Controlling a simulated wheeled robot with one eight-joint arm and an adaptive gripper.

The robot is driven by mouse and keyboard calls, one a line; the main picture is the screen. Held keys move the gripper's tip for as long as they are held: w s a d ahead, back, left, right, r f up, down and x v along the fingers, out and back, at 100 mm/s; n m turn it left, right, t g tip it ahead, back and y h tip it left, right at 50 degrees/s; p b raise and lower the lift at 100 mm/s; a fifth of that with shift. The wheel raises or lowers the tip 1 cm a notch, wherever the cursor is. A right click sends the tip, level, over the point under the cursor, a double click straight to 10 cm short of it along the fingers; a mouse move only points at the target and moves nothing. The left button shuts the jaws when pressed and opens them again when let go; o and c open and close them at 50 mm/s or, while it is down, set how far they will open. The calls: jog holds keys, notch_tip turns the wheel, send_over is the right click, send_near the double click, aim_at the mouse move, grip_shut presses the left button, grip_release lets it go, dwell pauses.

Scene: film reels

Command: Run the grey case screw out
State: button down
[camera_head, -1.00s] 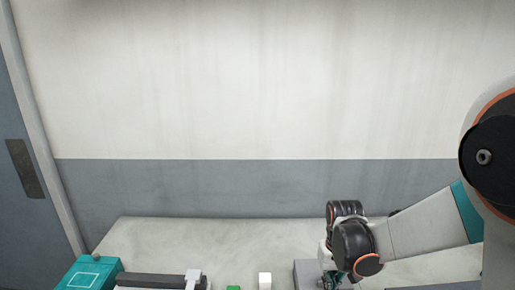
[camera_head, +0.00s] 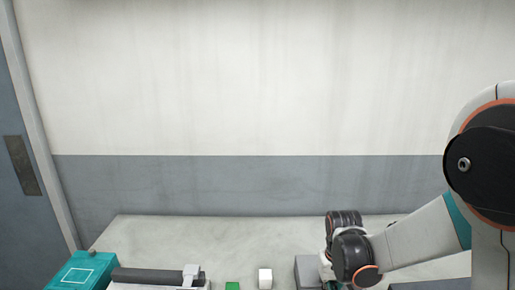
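A grey case (camera_head: 307,272) stands on the table at the lower edge of the picture, just left of my wrist. I cannot make out its screw; my arm covers the case's right side and the frame cuts off its lower part. My gripper's fingers are not visible; the wrist above them is at the right side of the grey case.
A teal box (camera_head: 82,271) stands at the table's left end. Right of it is a device with a dark bar (camera_head: 150,276) and a light grey block (camera_head: 191,271). A green block (camera_head: 233,286) and a white block (camera_head: 265,278) stand between it and the case. The table's back (camera_head: 215,230) is clear.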

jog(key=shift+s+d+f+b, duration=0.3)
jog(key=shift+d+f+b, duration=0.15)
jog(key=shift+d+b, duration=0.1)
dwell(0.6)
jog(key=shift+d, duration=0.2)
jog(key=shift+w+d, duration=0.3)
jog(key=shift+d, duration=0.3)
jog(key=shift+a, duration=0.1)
